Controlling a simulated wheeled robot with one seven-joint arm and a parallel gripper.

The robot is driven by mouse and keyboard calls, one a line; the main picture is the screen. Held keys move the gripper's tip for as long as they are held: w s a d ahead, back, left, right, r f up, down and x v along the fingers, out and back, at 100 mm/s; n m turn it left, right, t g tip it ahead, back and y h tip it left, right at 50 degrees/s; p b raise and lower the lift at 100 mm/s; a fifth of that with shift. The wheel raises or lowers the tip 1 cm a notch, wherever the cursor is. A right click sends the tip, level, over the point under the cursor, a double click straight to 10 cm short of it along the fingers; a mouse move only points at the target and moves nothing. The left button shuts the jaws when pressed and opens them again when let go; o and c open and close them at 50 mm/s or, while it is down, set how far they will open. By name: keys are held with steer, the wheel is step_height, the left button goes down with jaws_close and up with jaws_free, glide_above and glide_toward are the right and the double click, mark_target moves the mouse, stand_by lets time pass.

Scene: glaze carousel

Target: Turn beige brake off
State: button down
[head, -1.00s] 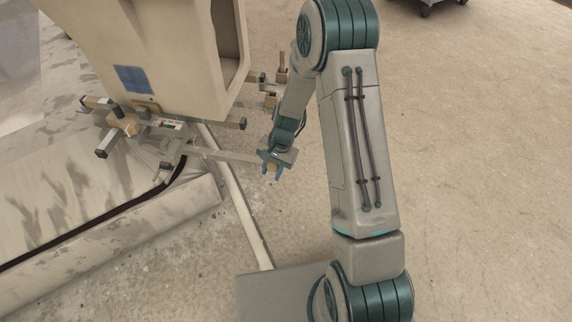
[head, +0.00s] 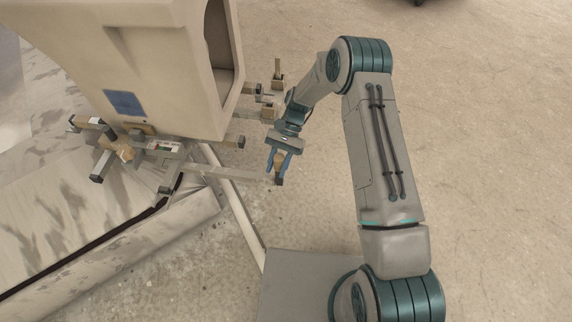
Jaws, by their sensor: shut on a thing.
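My gripper (head: 279,165) is at the right end of a long pale lever bar (head: 232,173) that sticks out from under the beige housing. Its two blue fingers are closed around the small beige grip (head: 279,160) at the bar's end. A dark tip shows just below the fingers. Part of the grip is hidden by the fingers. The lever's inner end runs into the linkage below the housing. I cannot tell from the view which position the brake is in.
The beige housing (head: 165,60) with a blue panel (head: 123,103) stands at upper left. Dark-tipped beige handles stick out at its left (head: 100,165) and right (head: 236,142). More handles stand close behind my gripper (head: 277,70). The floor on the right is open.

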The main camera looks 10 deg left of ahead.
stand_by(0.4)
steer(key=c, duration=1.1)
jaws_free()
steer(key=shift+w, duration=0.1)
steer(key=shift+o, duration=0.2)
steer(key=p+v, duration=0.1)
steer(key=v, duration=1.2)
steer(key=shift+w+r+p, duration=0.2)
steer(key=shift+w+p, duration=0.1)
steer(key=shift+w, duration=0.05)
steer(key=shift+d+r, duration=0.1)
